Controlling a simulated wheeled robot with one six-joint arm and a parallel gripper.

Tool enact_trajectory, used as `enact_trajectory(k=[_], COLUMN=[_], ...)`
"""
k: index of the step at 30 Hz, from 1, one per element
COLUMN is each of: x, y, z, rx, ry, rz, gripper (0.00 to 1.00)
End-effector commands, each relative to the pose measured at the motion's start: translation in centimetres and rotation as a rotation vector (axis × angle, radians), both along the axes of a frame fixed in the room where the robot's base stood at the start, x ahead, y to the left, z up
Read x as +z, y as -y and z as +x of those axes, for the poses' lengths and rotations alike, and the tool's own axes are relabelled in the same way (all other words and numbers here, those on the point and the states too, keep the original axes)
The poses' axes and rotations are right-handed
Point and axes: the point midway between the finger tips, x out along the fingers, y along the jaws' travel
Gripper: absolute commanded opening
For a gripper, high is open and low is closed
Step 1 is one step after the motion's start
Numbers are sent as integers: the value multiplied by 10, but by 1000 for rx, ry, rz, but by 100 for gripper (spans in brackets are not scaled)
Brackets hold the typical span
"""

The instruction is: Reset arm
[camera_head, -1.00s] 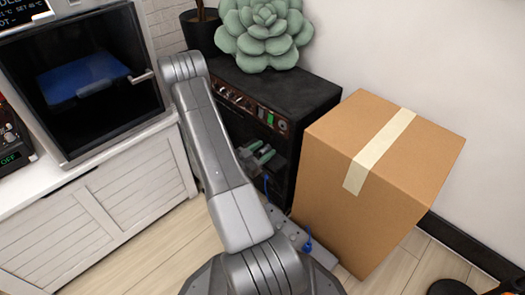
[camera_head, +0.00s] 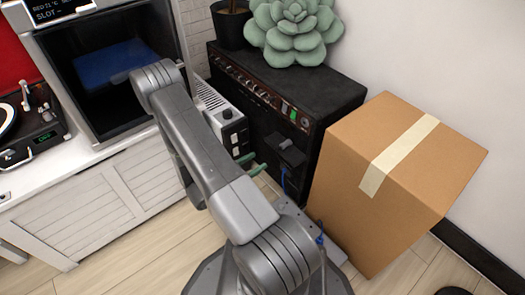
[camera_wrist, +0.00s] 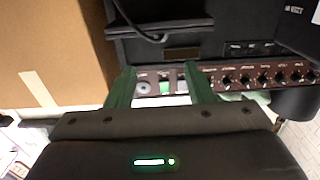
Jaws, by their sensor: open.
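My gripper (camera_head: 250,164) is low in front of the black amplifier, partly hidden behind my grey arm in the head view. Its two green fingers are apart with nothing between them. In the wrist view my gripper (camera_wrist: 160,86) shows the same open green fingers, with the amplifier's control panel (camera_wrist: 250,77) beyond them. My arm is bent, with its elbow raised in front of the dark printer-like machine (camera_head: 115,62).
The black amplifier (camera_head: 330,92) carries a green succulent cushion (camera_head: 293,30). A taped cardboard box (camera_head: 365,215) stands close on the right. A white cabinet (camera_head: 100,210) with a turntable (camera_head: 35,125) is left. A pale knobbed device (camera_head: 222,112) stands beside the amplifier. Floor is open at front left.

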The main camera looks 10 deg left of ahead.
Motion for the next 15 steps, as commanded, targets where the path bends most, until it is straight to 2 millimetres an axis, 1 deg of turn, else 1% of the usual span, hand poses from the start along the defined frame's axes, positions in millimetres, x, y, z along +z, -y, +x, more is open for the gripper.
enact_trajectory(k=[11,15], x=[0,-1], y=[-2,2], z=[-1,2], rx=[0,-2], ry=[1,1], rz=[1,1], gripper=[48,48])
